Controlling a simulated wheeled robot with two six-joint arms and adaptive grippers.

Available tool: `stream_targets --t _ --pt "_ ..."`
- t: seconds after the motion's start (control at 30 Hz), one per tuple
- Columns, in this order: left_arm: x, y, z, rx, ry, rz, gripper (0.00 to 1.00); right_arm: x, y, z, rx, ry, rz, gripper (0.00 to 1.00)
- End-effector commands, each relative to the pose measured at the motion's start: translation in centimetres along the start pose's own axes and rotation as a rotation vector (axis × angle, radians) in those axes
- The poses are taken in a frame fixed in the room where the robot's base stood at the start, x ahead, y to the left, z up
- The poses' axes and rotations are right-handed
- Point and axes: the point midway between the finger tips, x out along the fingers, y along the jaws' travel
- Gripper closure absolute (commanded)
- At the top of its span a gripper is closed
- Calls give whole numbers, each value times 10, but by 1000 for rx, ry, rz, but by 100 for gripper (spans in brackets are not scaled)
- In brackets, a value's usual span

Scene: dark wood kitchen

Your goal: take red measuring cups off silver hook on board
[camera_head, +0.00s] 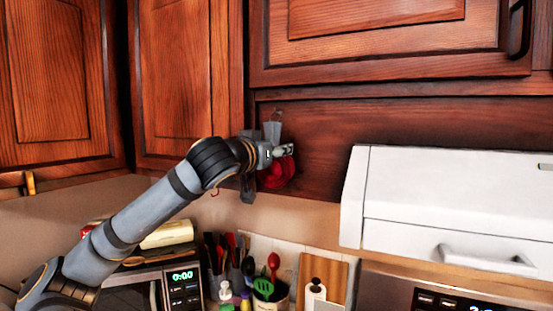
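The red measuring cups (278,173) hang against the dark wooden board (325,135) under the upper cabinet. My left arm comes in from the left, and its gripper (283,151) is at the top of the cups, overlapping them in the view. The fingertips are small and partly hidden by the wrist, so I cannot tell whether they grip the cups. The silver hook cannot be clearly made out behind the gripper. My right gripper is not in view.
A white range hood (450,200) juts out at right. Wooden cabinets (390,45) close off the top. The board right of the cups is clear.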

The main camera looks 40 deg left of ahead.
Motion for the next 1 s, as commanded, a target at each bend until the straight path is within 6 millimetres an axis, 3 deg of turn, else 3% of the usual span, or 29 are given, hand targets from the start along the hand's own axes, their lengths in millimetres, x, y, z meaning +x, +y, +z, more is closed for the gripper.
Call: stream_targets --t 0.23,0.6,1.0 --pt "2 0 1 1 1 0 50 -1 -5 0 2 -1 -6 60" --pt "2 0 1 1 0 0 100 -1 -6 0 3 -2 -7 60" --pt "-2 0 -5 0 2 -1 100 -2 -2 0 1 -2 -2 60"
